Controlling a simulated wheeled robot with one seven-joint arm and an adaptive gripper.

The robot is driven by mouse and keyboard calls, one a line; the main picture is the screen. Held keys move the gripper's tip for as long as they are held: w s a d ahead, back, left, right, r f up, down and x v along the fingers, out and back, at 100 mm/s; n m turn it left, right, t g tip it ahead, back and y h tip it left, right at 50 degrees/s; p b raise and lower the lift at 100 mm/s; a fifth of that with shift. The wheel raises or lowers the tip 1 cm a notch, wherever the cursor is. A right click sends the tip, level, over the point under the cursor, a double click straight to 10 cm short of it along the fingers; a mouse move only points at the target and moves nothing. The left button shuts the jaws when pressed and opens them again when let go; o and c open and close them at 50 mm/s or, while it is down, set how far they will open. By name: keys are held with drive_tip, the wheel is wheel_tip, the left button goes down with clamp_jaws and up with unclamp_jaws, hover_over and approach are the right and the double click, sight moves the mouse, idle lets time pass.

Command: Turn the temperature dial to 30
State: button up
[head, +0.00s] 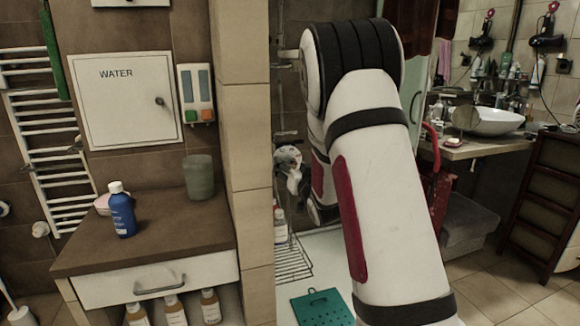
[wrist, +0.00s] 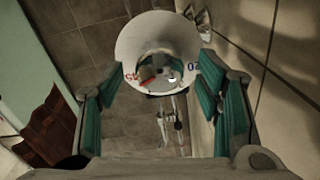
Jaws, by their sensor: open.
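The temperature dial (wrist: 160,40) is a pale round disc in the wrist view, ahead of my gripper. A red number, seemingly 45, is at its lower left, and a partly covered blue number is at its right. A short red mark (wrist: 148,82) sits near the dark hub, toward the red number. My gripper (wrist: 160,90) is open, its teal-padded fingers to the left and right of the dial's lower part. I cannot tell whether they touch it. In the head view a pale round fitting (head: 288,158), likely the dial, shows left of my arm; my gripper is hidden there.
A tiled pillar (head: 246,150) stands left of the fitting. A wooden-topped cabinet (head: 150,245) holds a blue bottle (head: 122,212) and a cup (head: 199,177). A green mat (head: 322,308) lies below my arm. A grey stool (head: 470,225) stands to the right.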

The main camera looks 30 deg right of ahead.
drive_tip(key=shift+x, duration=0.85)
drive_tip(key=shift+c, duration=0.3)
drive_tip(key=c, duration=1.1)
